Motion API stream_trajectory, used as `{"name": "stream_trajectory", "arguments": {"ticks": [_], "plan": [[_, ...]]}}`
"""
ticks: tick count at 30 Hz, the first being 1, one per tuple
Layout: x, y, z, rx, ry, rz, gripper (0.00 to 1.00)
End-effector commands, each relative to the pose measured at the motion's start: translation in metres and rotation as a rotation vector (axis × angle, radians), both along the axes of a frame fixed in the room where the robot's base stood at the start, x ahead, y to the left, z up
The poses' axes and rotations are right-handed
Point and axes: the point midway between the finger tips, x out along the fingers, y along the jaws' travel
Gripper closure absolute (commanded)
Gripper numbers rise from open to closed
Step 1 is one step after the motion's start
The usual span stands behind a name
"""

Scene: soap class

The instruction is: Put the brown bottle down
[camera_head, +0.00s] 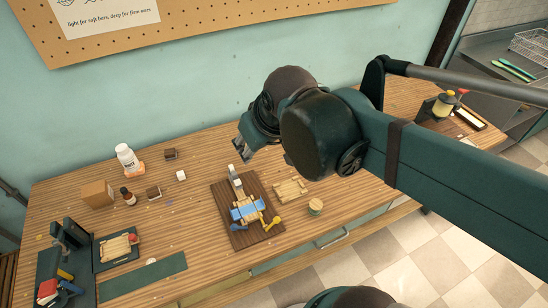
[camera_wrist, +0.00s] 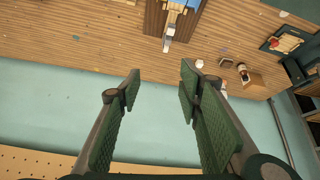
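The brown bottle (camera_head: 128,197) stands upright on the wooden table (camera_head: 190,220) at the left, beside a cardboard box. It has a dark cap and a pale label. It seems to show small in the wrist view (camera_wrist: 243,71), beside the box. My gripper (camera_head: 241,152) is above the back of the table, to the right of the bottle and well apart from it. In the wrist view my gripper's fingers (camera_wrist: 160,76) are spread wide with nothing between them.
The cardboard box (camera_head: 97,193), white bottle (camera_head: 127,158), dark small blocks (camera_head: 153,192) and white cube (camera_head: 181,175) surround the bottle. A dark wooden board (camera_head: 225,198) holds a blue-and-yellow tool. A green mat (camera_head: 143,277) lies at the front left. The wall (camera_head: 180,90) is close behind my gripper.

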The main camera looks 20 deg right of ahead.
Motion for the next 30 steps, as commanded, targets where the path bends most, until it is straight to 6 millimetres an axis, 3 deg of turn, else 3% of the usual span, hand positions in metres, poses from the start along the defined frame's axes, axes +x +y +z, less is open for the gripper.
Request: {"name": "stream_trajectory", "arguments": {"ticks": [6, 12, 30], "plan": [[-0.03, -0.021, -0.011, 0.039, -0.041, -0.102, 0.64], [-0.045, -0.031, -0.017, 0.063, -0.067, -0.159, 0.64], [-0.048, -0.034, -0.019, 0.071, -0.075, -0.177, 0.64]]}}
